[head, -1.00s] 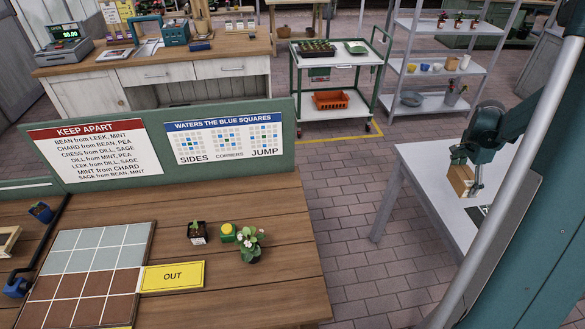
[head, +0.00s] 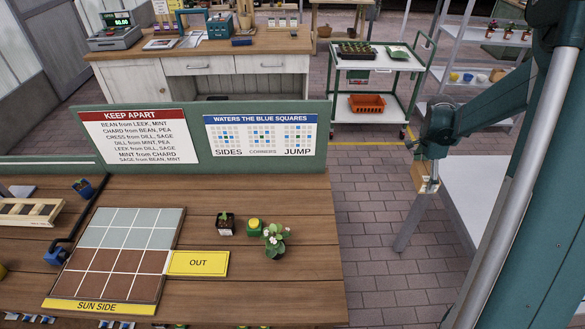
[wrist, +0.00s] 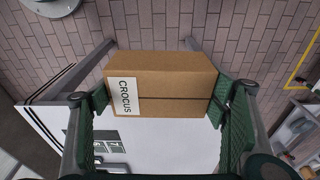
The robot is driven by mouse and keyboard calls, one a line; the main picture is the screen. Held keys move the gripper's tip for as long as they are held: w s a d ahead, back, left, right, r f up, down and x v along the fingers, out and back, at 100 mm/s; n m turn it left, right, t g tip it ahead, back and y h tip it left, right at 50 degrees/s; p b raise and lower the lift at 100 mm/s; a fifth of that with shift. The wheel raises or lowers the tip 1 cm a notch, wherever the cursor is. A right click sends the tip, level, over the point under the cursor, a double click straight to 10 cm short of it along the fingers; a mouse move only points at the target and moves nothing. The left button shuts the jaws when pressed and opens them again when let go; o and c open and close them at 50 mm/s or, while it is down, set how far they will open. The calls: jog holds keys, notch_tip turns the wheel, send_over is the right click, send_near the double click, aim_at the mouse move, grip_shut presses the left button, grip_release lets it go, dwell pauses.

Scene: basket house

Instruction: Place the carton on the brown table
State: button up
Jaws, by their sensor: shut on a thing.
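The carton (wrist: 170,75) is a brown cardboard box with a white CROCUS label. It sits between the two green finger pads of my gripper (wrist: 162,98), which is shut on it. In the head view the carton (head: 418,176) shows small, held under my gripper (head: 428,184) near the left edge of the white table (head: 462,195). The brown table (head: 215,285) is the wooden plank one at the front left. A gap of paved floor lies between it and the carton in the picture.
The brown table holds a tiled board (head: 120,245), a yellow OUT card (head: 198,263), a small potted seedling (head: 226,224), a yellow-green item (head: 254,226) and a flowering plant (head: 276,240). A green sign panel (head: 260,175) stands along its back edge. Bare wood shows at the front right.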

jog(key=w+a+p, duration=0.1)
jog(key=w+a, duration=0.1)
jog(key=a, duration=0.9)
jog(key=w+a, duration=0.2)
jog(key=a, duration=1)
jog(key=n+b, duration=0.1)
jog(key=n, duration=0.1)
send_over(255, 196)
jog(key=shift+a, duration=0.25)
jog(key=shift+f+b, duration=0.55)
jog(key=shift+f, duration=2.6)
jog(key=shift+f, duration=1.85)
jog(key=shift+f+b, duration=0.2)
jog(key=shift+b, duration=0.2)
jog(key=o, duration=1)
